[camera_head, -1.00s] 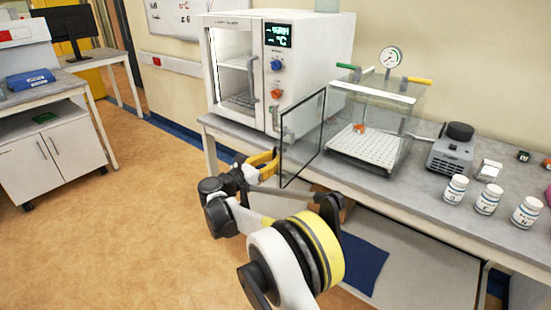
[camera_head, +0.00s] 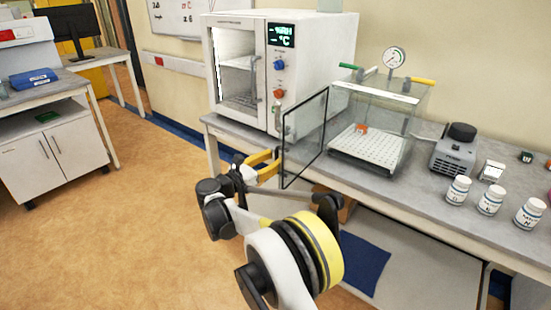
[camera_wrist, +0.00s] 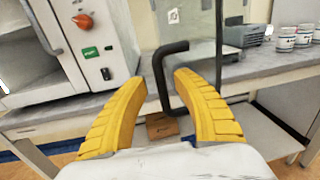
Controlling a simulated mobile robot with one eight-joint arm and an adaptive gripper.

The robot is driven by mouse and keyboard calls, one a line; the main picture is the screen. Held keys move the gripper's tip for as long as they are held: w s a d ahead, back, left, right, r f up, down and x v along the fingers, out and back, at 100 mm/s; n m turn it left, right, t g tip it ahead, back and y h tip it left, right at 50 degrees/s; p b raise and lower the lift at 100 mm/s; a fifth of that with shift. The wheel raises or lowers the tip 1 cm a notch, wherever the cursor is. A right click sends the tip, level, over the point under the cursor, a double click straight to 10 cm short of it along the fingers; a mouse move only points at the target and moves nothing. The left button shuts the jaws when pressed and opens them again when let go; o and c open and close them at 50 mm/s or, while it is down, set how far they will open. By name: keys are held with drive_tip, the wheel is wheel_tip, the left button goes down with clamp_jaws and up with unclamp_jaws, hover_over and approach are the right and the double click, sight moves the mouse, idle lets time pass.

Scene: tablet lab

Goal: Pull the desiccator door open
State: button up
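The desiccator (camera_head: 372,150) is a clear box with a perforated white floor, on the bench in the head view. Its glass door (camera_head: 304,140), edged in black, stands swung out to the box's left, toward my arm. In the wrist view the door's black bar handle (camera_wrist: 160,78) lies between the yellow fingers of my gripper (camera_wrist: 160,82). The fingers are apart, with a visible gap on each side of the bar. In the head view my gripper (camera_head: 274,163) is at the door's left edge, and the handle is not clear there.
A white oven-like cabinet (camera_head: 330,60) stands left of the desiccator. A pump (camera_head: 453,150) and several white jars (camera_head: 489,200) stand to its right on the bench (camera_head: 420,205). A brown box (camera_wrist: 160,127) is below the bench. The floor at left is clear.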

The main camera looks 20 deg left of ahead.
drive_tip(key=v, duration=1.1)
